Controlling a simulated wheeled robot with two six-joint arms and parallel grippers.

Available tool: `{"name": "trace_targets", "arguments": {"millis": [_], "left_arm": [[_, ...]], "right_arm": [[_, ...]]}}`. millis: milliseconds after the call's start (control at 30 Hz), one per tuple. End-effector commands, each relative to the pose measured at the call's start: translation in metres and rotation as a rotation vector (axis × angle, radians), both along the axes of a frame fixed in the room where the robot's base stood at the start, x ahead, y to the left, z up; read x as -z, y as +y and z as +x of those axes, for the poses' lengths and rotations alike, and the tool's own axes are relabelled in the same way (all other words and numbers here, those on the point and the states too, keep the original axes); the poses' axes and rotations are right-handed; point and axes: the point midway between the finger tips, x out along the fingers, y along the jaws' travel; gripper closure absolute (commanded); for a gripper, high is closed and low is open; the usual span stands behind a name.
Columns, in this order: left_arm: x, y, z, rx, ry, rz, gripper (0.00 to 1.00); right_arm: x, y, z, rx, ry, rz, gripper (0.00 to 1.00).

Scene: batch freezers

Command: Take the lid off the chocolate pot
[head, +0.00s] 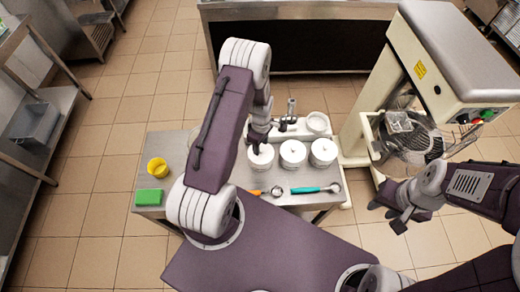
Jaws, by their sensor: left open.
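Three white round pots stand in a row on the steel table (180,150): a left pot (261,160), a middle pot (293,153) and a right pot (323,152). The middle and right pots show white lids with a small knob. I cannot tell from the picture which one holds chocolate. My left gripper (258,146) is open, at the top of the left pot and partly covering it. Whether it touches the lid is too small to see. My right gripper (385,216) is open and empty, to the right of the table over the floor.
An orange-handled tool (260,192) and a teal-handled scoop (316,189) lie in front of the pots. A white round dish (318,122) stands behind them. A yellow cup (156,167) and green block (148,197) sit at the left. A large mixer (440,60) stands at the right.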

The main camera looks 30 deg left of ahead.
Motion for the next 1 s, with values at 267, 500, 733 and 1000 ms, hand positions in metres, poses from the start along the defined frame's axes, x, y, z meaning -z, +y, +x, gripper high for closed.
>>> {"name": "trace_targets", "arguments": {"millis": [267, 500, 733, 1000], "left_arm": [[0.023, 0.000, 0.000, 0.000, 0.000, 0.000, 0.54], [0.022, 0.000, 0.000, 0.000, 0.000, 0.000, 0.87], [0.022, 0.000, 0.000, 0.000, 0.000, 0.000, 1.00], [0.020, 0.000, 0.000, 0.000, -0.001, 0.000, 1.00]], "right_arm": [[-0.007, 0.000, 0.000, 0.000, 0.000, 0.000, 0.64], [-0.007, 0.000, 0.000, 0.000, 0.000, 0.000, 0.64], [-0.007, 0.000, 0.000, 0.000, 0.000, 0.000, 0.64], [-0.005, 0.000, 0.000, 0.000, 0.000, 0.000, 0.64]]}}
